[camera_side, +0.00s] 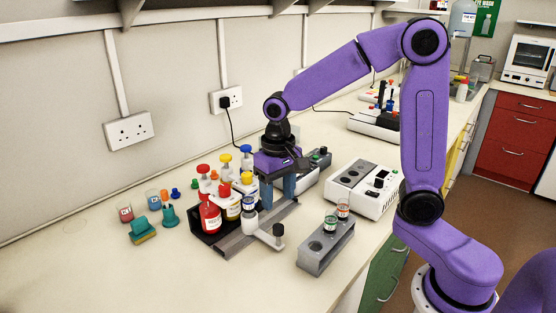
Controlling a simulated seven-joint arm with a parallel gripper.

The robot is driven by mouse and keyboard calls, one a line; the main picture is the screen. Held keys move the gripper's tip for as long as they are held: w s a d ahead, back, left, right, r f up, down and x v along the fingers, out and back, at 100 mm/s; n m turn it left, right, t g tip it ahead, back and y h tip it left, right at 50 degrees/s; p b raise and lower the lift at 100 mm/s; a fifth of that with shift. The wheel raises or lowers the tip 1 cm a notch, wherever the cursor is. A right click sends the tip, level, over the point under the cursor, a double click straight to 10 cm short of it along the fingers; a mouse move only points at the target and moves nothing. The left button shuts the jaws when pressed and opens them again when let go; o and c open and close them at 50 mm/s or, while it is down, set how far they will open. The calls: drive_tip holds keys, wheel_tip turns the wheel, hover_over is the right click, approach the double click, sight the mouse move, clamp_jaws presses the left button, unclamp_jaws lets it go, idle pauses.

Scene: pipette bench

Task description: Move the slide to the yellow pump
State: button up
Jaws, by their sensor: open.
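A grey rail (232,246) runs in front of a row of pump bottles. Yellow pump top (225,160) stands between red and blue tops. My gripper (278,200) points down, open, over the rail's right part, behind and right of the carriage. Its fingers partly hide the rail; I cannot tell whether they touch anything.
A grey rack with vials (325,249) stands at the front right, near the bench edge. A white instrument (362,188) is behind it. The front left bench is clear.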

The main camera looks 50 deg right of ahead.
wheel_tip(320, 180, up, 9)
idle(0.3)
drive_tip(key=shift+f, duration=0.1)
drive_tip(key=s+f+n, duration=0.3)
drive_tip(key=s+n, duration=0.1)
drive_tip(key=s, duration=0.3)
drive_tip(key=s+f+n, duration=0.3)
drive_tip(key=s+n, duration=0.2)
drive_tip(key=s, duration=0.3)
drive_tip(key=s+d+f+n, duration=0.1)
drive_tip(key=s+f+n, duration=0.2)
drive_tip(key=s+n, duration=0.2)
drive_tip(key=s, duration=0.2)
drive_tip(key=shift+s, duration=0.4)
